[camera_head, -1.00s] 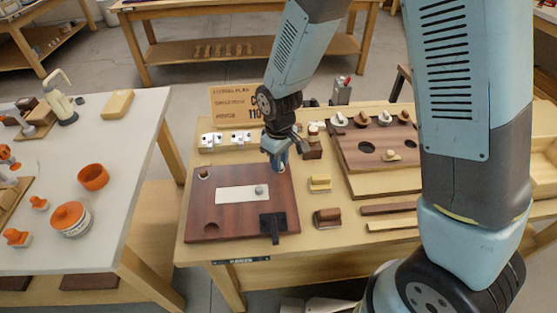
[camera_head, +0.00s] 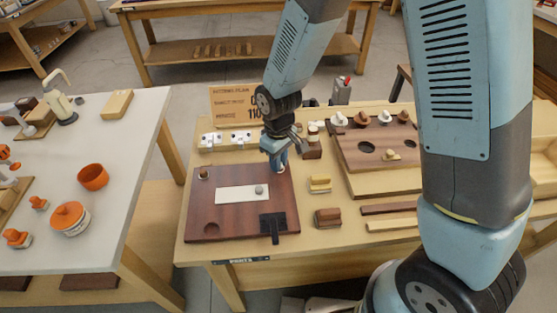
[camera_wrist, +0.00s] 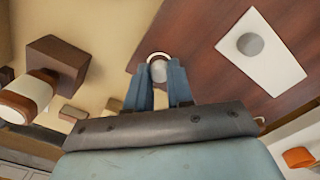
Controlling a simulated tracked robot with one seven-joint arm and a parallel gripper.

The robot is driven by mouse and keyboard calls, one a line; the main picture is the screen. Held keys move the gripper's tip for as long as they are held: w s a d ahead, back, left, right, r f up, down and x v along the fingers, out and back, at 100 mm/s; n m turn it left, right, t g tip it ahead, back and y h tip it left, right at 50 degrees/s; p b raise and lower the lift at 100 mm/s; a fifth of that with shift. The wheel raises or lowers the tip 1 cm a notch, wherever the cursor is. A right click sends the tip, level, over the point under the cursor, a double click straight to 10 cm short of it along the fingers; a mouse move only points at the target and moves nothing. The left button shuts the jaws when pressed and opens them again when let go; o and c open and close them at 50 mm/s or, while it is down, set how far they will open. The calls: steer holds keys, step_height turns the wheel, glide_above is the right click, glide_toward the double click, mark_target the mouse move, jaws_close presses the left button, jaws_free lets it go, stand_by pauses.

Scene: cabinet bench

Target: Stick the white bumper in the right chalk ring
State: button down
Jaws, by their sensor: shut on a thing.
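My gripper (camera_wrist: 160,85) is shut on the small pale bumper (camera_wrist: 158,72), held between its blue fingertips. A pale curved edge, apparently the right chalk ring (camera_wrist: 158,54), shows just around the bumper's tip on the dark red-brown board. I cannot tell whether the bumper touches the board. In the head view my gripper (camera_head: 277,166) points down at the far right corner of the board (camera_head: 215,210) and hides the bumper and this ring.
A white card (camera_head: 230,195) with a grey round piece (camera_head: 259,190) lies mid-board. A black bracket (camera_head: 272,223) sits at the near right corner. A yellow block (camera_head: 320,183), a brown block (camera_head: 327,217) and a jar (camera_wrist: 30,97) stand close to the right.

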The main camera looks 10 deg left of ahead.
steer(key=shift+s+f, duration=0.1)
steer(key=shift+f, duration=0.35)
stand_by(1.5)
stand_by(0.4)
steer(key=c, duration=0.9)
jaws_free()
steer(key=shift+r, duration=0.1)
steer(key=o, duration=0.4)
steer(key=shift+r, duration=0.1)
steer(key=shift+r, duration=3.7)
